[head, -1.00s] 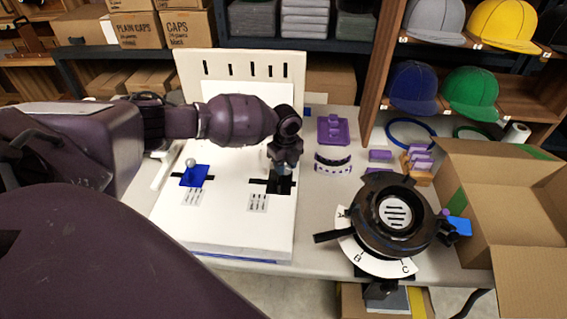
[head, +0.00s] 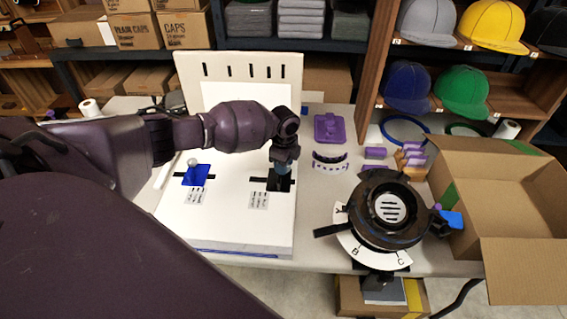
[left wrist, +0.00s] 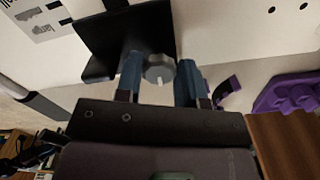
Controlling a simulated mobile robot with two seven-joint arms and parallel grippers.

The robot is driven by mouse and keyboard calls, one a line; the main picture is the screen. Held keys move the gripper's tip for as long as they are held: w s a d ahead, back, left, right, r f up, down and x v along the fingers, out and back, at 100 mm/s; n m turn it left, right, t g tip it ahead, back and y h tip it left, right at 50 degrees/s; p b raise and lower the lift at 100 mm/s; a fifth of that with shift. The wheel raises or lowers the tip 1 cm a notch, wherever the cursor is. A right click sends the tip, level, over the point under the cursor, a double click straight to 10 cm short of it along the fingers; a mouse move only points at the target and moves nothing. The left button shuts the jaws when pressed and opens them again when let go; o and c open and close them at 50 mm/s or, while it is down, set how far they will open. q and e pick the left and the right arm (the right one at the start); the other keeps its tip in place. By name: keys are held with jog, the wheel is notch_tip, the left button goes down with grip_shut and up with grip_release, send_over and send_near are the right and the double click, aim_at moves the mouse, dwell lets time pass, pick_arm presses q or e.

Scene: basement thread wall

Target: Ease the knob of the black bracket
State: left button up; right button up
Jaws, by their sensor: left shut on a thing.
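The black bracket (head: 288,184) sits on the white board (head: 228,225), at the right of its flat part. In the left wrist view the bracket (left wrist: 104,37) is a dark angled plate, with a round grey knob (left wrist: 160,68) in front of it. My left gripper (head: 285,158) reaches down over the bracket from above. In the left wrist view its two blue fingers (left wrist: 160,80) are on either side of the knob, shut on it. In the head view the gripper hides the knob. My right gripper is in neither view.
A blue bracket (head: 195,172) with a pale knob stands left on the board. A slotted white panel (head: 242,70) rises behind. To the right are purple parts (head: 329,128), a round black fixture (head: 387,209) and an open cardboard box (head: 522,272).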

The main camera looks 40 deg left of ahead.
pick_arm(q)
jog(key=o, duration=0.9)
jog(key=shift+o, duration=0.2)
jog(key=shift+r, duration=0.1)
jog(key=shift+r, duration=0.25)
notch_tip(320, 180, up, 10)
jog(key=p, duration=0.2)
